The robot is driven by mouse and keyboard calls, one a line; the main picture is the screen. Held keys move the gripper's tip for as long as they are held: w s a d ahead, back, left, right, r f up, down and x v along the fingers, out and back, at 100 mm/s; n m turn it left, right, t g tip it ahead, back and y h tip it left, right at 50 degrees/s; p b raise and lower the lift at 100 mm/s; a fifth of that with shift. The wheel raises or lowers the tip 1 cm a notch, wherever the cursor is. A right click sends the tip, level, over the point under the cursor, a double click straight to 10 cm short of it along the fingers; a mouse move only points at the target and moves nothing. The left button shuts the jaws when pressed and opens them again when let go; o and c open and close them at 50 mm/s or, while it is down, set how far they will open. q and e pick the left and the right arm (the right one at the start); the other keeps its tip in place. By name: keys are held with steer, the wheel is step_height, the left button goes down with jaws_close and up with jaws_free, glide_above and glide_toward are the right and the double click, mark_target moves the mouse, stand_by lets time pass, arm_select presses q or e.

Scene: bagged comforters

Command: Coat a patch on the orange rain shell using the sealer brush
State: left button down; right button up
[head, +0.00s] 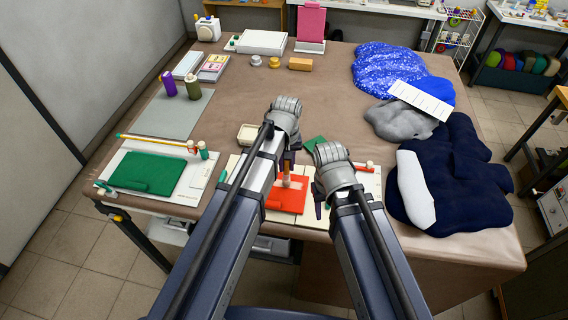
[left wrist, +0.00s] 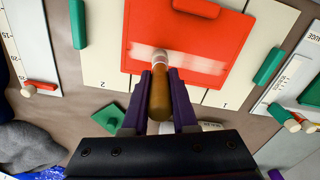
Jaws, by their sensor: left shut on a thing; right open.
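The orange rain shell (head: 292,196) lies flat on a pale board at the front middle of the table, partly hidden by my arms. It fills the top of the left wrist view (left wrist: 215,30). My left gripper (head: 288,162) points down over it, shut on the sealer brush (head: 286,181). In the left wrist view the brush's tan handle (left wrist: 159,95) is between the purple fingers, and its pale bristles appear to touch the orange fabric. A paler streak (left wrist: 200,62) spreads right from the bristles. My right gripper (head: 323,202) is open and empty, right of the shell.
A green cloth (head: 145,172) on a white board lies at left. A small green square (head: 315,144) and a cream dish (head: 249,134) lie behind the shell. Bagged navy (head: 460,180), grey and blue bundles crowd the right side.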

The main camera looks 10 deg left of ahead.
arm_select(q)
steer(key=d, duration=0.2)
steer(key=shift+s+d+f, duration=0.1)
steer(key=shift+d, duration=0.25)
steer(key=shift+a, duration=0.15)
steer(key=shift+a, duration=1.45)
steer(key=shift+a, duration=0.1)
steer(key=shift+w+a, duration=0.2)
steer(key=shift+a, duration=1.3)
steer(key=shift+a, duration=0.1)
steer(key=shift+w+a, duration=0.1)
steer(key=shift+a, duration=1.4)
steer(key=shift+a, duration=0.1)
